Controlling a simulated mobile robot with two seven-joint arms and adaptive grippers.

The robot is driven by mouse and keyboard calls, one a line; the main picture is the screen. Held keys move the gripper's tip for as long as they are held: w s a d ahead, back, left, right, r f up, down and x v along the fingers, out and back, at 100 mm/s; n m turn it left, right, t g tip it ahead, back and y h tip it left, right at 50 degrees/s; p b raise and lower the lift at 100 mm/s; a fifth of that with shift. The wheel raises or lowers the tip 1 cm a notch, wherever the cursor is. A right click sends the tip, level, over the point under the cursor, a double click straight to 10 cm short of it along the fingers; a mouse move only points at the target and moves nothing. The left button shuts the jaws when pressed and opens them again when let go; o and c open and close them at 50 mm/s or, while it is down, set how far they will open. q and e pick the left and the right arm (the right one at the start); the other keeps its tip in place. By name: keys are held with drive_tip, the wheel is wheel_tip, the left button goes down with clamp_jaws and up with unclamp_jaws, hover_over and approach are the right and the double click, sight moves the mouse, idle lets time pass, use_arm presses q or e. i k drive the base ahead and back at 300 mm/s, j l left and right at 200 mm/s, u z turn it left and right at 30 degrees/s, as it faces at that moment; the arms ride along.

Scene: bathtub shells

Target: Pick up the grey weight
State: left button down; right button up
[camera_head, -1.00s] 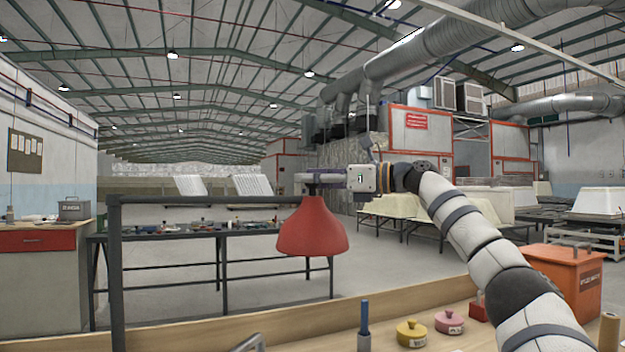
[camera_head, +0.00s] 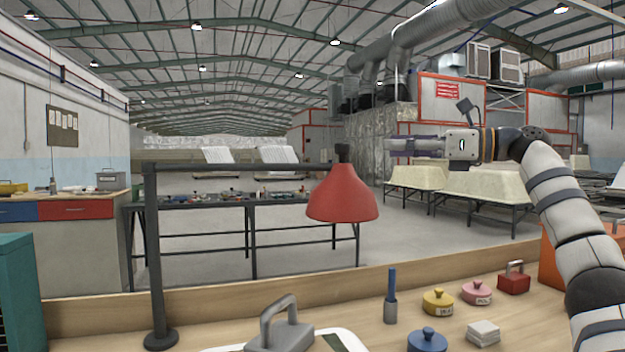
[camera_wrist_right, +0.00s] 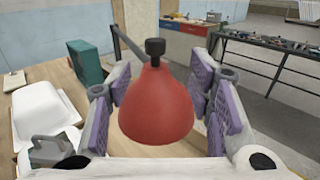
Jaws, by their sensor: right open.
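A grey weight (camera_head: 282,335) with a loop handle stands on a white-topped thing at the bottom edge of the head view, partly cut off. It also seems to show at lower left in the right wrist view (camera_wrist_right: 50,148). My right gripper (camera_head: 392,146) is raised well above the table, to the right of the red lamp shade, fingers pointing left. It is open and empty. In the right wrist view the lamp shade shows between its spread fingers (camera_wrist_right: 160,100), apparently beyond them. My left gripper is not in view.
A red lamp shade (camera_head: 343,195) hangs from a dark stand (camera_head: 155,250) over the table. Yellow (camera_head: 438,302), pink (camera_head: 476,293), red (camera_head: 514,281) and blue (camera_head: 427,340) weights stand right of the grey one. A pale block (camera_head: 483,333) lies near them.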

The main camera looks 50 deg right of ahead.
sight(289, 335)
drive_tip(key=k, duration=2)
